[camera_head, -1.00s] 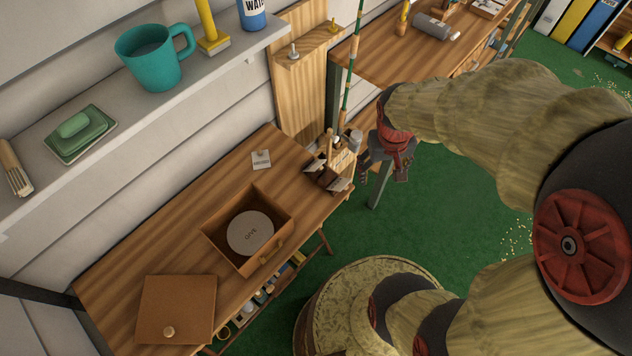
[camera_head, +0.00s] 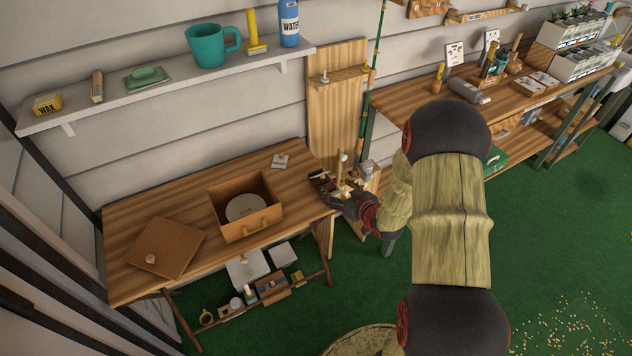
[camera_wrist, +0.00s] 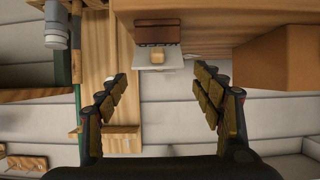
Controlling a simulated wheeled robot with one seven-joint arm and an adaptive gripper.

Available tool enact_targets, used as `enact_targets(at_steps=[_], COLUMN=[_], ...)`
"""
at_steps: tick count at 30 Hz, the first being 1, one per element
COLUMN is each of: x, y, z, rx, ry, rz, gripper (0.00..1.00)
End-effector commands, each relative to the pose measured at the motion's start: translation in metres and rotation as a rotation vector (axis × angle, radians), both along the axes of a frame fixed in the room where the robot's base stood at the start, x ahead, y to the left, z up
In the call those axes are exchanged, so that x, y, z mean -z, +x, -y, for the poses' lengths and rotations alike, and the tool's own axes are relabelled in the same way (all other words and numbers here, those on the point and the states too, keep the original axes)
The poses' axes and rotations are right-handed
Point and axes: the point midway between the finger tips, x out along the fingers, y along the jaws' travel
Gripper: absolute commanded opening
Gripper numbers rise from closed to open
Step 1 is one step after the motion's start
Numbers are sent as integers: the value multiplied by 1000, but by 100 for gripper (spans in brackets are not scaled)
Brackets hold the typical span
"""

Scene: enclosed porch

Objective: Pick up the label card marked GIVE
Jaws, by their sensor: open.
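A pale round disc (camera_head: 245,207) lies inside the open brown box (camera_head: 262,224) on the left desk. Its lettering is too small to read clearly now; it read GIVE in the earlier view. A small pale card (camera_head: 281,161) with a light knob lies on the desk behind the box; its marking is unreadable. A similar pale card with a knob (camera_wrist: 158,58) shows beyond the fingers in the wrist view, beside a dark brown block (camera_wrist: 157,32). My gripper (camera_head: 328,186) is at the desk's right end. In the wrist view my gripper (camera_wrist: 163,76) is open and empty.
A brown lid (camera_head: 165,246) lies left of the box on the desk (camera_head: 125,218). A wooden post (camera_head: 337,100) and a green pole (camera_head: 372,75) stand behind my gripper. A wall shelf (camera_head: 165,88) holds a teal mug (camera_head: 212,46).

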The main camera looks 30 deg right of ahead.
Motion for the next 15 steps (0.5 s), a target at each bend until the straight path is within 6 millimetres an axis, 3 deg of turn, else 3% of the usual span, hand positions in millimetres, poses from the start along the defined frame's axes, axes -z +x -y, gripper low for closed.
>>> enact_targets(at_steps=[4,15], x=[-7,5], y=[9,39], z=[-2,-2], rx=[-3,-2], ry=[9,11], rz=[38,35], gripper=[67,67])
